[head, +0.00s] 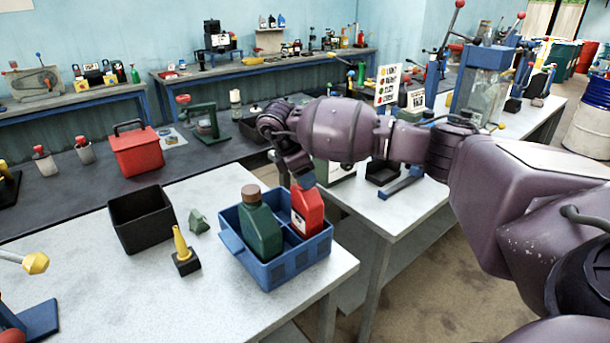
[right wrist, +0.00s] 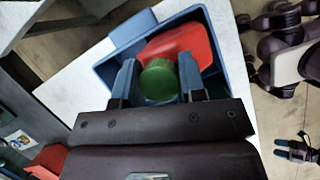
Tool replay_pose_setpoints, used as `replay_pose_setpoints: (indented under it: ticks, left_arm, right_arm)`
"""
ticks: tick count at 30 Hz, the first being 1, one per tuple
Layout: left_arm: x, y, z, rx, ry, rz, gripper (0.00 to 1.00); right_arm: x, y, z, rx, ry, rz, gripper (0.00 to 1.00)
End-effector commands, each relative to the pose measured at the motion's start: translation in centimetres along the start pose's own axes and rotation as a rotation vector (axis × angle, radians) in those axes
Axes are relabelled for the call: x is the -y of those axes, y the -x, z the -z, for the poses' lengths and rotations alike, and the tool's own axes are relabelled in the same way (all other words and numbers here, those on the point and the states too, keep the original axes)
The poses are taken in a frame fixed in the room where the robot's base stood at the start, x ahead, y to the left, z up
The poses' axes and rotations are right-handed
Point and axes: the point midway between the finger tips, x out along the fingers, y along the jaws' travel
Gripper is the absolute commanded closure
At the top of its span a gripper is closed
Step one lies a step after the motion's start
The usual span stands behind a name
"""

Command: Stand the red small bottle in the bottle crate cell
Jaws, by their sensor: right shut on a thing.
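The red small bottle (head: 308,212) has a green cap (right wrist: 159,80) and a pale label. It is in the back right part of the blue bottle crate (head: 290,268), its lower end hidden by the crate and the green bottle. It looks roughly upright; I cannot tell whether its base touches the crate floor. My right gripper (head: 303,180) is above it, its blue fingers on both sides of the cap; the right wrist view shows this grip (right wrist: 160,82). My left gripper (right wrist: 288,150) shows small at the right wrist view's edge, away from the crate; its opening is unclear.
A green bottle (head: 260,232) with a brown cap stands in the crate, left of the red one. A black bin (head: 142,220), a yellow cone-shaped item (head: 181,245) and a small green piece (head: 198,221) are to the left. The front table edge is close to the crate.

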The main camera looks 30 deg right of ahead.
Motion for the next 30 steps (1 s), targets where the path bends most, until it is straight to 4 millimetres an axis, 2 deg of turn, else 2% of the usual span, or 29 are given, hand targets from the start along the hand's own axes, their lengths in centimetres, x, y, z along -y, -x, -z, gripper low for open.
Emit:
replay_pose_setpoints:
  ticks: [1, 8, 9, 14, 23, 26, 30]
  left_arm:
    - [0.0, -0.2, -0.4, 0.002, 0.000, 0.000, 0.33]
    - [-0.1, -0.4, -0.3, -0.001, -0.001, -0.001, 0.33]
    - [-0.1, -0.4, -0.2, -0.002, -0.001, -0.001, 0.33]
    - [-0.1, -0.5, -0.1, -0.004, -0.001, -0.002, 0.33]
    - [-0.1, -0.6, -0.1, -0.005, -0.002, -0.002, 0.33]
    - [-0.1, -0.6, -0.2, -0.004, -0.002, -0.002, 0.33]
    - [-0.1, -0.5, -0.3, -0.001, -0.001, -0.002, 0.33]
  right_arm:
    - [1.1, -2.7, 1.4, 0.003, 0.022, 0.037, 1.00]
    - [1.1, -2.9, 1.5, 0.003, 0.022, 0.037, 1.00]
    - [1.1, -2.9, 1.5, 0.003, 0.022, 0.037, 0.58]
    - [1.1, -2.9, 1.4, 0.004, 0.023, 0.037, 0.33]
    - [1.1, -2.8, 1.5, 0.004, 0.024, 0.038, 0.32]
    - [1.1, -2.0, 1.5, 0.003, 0.024, 0.036, 0.32]
    - [1.0, 0.1, 1.4, 0.002, 0.023, 0.028, 0.32]
